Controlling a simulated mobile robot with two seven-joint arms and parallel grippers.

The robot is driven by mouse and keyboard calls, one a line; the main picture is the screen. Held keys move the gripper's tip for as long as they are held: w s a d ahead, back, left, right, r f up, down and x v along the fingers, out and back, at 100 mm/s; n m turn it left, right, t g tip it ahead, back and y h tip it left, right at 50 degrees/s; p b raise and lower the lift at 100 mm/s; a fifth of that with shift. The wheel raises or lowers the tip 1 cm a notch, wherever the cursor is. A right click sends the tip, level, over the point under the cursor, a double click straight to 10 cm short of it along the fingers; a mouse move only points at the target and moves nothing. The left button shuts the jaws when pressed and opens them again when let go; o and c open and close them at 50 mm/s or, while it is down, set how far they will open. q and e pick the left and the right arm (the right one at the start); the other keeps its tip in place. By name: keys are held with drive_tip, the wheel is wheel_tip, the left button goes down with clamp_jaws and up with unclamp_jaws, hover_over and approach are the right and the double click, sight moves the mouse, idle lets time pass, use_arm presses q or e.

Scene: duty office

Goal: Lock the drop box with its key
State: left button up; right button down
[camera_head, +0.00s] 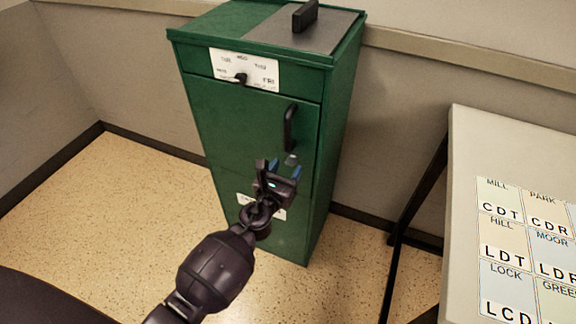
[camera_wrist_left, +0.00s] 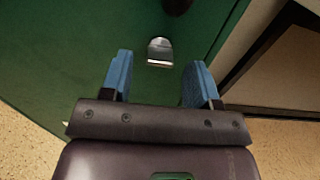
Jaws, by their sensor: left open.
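The green drop box (camera_head: 250,130) stands upright against the wall, its door shut. A small silver key (camera_head: 291,160) sticks out of the door front below the black handle (camera_head: 290,128). My left gripper (camera_head: 285,170) is open just in front of the door, its blue fingers pointing at the key. In the left wrist view the key (camera_wrist_left: 160,50) lies between and slightly beyond the open fingertips (camera_wrist_left: 161,66), with no visible contact. The keyhole is not visible. My right gripper is not in view.
A dial (camera_head: 241,78) with day labels sits above the door. A dark lidded plate with a black handle (camera_head: 305,15) tops the box. A table (camera_head: 465,150) with lettered cards stands at right. The speckled floor at left is clear.

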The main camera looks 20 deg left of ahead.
use_arm(q)
drive_tip(key=shift+w, duration=0.75)
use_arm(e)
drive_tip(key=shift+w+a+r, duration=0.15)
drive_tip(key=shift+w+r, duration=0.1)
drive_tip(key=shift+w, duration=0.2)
use_arm(q)
drive_tip(key=c, duration=0.9)
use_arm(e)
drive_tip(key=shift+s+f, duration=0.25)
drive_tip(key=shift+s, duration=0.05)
